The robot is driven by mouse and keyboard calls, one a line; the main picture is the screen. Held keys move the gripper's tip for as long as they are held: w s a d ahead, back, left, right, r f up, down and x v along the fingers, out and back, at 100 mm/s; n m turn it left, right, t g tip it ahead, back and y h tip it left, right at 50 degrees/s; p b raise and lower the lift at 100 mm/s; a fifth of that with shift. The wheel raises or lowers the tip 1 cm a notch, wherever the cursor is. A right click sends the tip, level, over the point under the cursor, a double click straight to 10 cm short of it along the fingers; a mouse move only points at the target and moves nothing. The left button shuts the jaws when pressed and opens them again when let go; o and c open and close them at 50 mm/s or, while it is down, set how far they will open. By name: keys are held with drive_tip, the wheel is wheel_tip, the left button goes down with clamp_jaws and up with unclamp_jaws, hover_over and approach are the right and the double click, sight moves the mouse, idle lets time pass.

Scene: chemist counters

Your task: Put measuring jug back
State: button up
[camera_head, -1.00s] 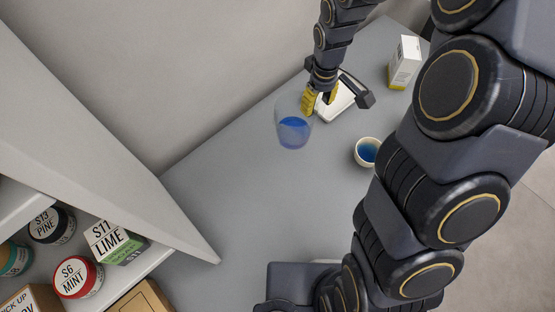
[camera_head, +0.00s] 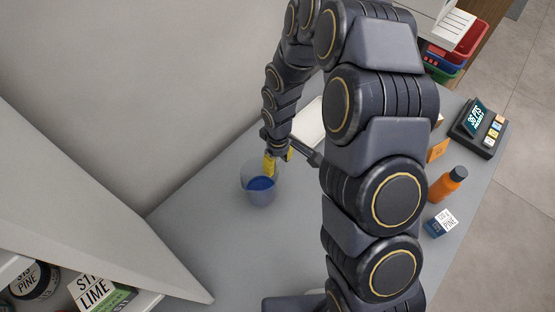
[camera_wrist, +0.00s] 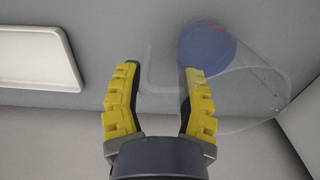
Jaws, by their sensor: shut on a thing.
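The measuring jug (camera_head: 259,191) is a clear cup with blue liquid in the bottom. In the head view it is upright at the middle left of the grey counter, and I cannot tell whether it touches the surface. My gripper (camera_head: 277,163) has yellow fingers and is shut on the jug's handle side at the rim. In the wrist view the jug (camera_wrist: 245,95) is right of the fingers, and its clear handle (camera_wrist: 160,75) lies between the yellow fingers of my gripper (camera_wrist: 158,85).
A white tray (camera_head: 310,122) lies behind my gripper. A shelf with a LIME box (camera_head: 100,290) is at lower left. Counter (camera_head: 215,235) in front of the jug is clear.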

drive_tip(key=o, duration=1)
